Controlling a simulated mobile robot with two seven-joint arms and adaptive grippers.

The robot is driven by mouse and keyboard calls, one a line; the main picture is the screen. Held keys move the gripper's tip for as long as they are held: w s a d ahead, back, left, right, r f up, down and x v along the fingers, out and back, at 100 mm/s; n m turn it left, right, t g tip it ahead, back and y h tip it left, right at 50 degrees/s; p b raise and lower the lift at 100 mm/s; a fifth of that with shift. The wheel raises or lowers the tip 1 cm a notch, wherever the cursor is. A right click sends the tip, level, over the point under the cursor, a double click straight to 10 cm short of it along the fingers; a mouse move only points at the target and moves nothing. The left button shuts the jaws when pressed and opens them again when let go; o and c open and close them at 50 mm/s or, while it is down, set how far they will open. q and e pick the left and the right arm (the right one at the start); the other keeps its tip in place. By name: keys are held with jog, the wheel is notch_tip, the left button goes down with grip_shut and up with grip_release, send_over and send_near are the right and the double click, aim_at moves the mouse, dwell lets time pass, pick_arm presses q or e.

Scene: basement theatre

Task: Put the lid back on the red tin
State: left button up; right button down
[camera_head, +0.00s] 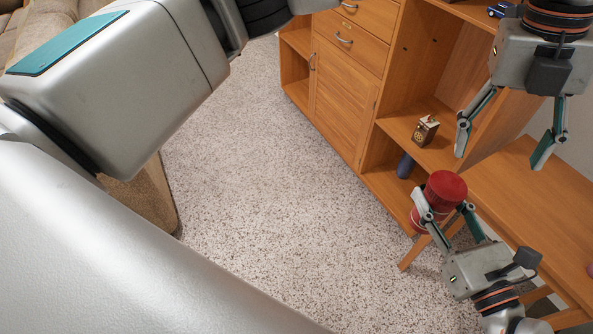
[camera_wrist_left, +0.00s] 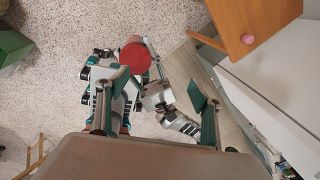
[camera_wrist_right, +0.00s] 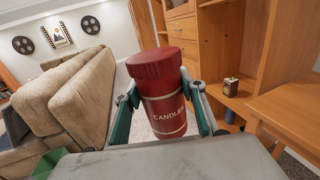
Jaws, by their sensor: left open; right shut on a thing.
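The red tin (camera_wrist_right: 166,112), with "CANDLES" lettering, is upright in my right gripper (camera_wrist_right: 162,92), whose fingers are shut on its sides. The ribbed dark red lid (camera_wrist_right: 154,63) sits on top of the tin; I cannot tell whether it is fully seated. The head view shows the lid (camera_head: 445,188) above part of the tin (camera_head: 420,219), beside my right gripper's fingers. My left gripper (camera_head: 505,150) is open and empty, above and to the right of the lid. In the left wrist view the lid (camera_wrist_left: 135,58) lies below the open fingers.
A wooden cabinet (camera_head: 345,85) with drawers and shelves stands behind the tin. A small brown box (camera_head: 425,130) and a dark cylinder (camera_head: 405,166) are on its shelves. A wooden table (camera_head: 530,195) is at the right. A sofa (camera_wrist_right: 70,95) is at left. The speckled floor (camera_head: 270,200) is open.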

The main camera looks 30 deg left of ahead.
pick_arm(q)
jog(key=w+d+f+n+t+h, duration=0.2)
jog(key=w+d+f+n+h, duration=0.5)
jog(key=w+f+n, duration=0.4)
jog(key=w+a+f+n+t, duration=0.2)
jog(key=a+f+n+t, duration=0.15)
jog(key=f+n, duration=0.3)
jog(key=w+a+f+n+t, duration=0.2)
jog(key=w+a+f+n, duration=0.1)
jog(key=a+f+n, duration=0.3)
jog(key=s+a+f+n+t+y, duration=0.1)
jog(key=s+a+f+n, duration=0.1)
jog(key=s+a+f, duration=0.5)
jog(key=s+a+f+n+t+y, duration=0.1)
jog(key=s+a+f+n+t, duration=0.25)
jog(key=f, duration=0.55)
jog(key=s+a+f+y, duration=0.2)
jog(key=s+a+f, duration=0.1)
jog(key=s+a, duration=0.5)
jog(key=s+a+f+n+g+y, duration=0.1)
jog(key=s+a+f+y, duration=0.1)
jog(key=s+a, duration=0.7)
jog(key=s+f, duration=0.1)
jog(key=s, duration=0.1)
jog(key=shift+s+f, duration=0.3)
jog(key=shift+f, duration=0.1)
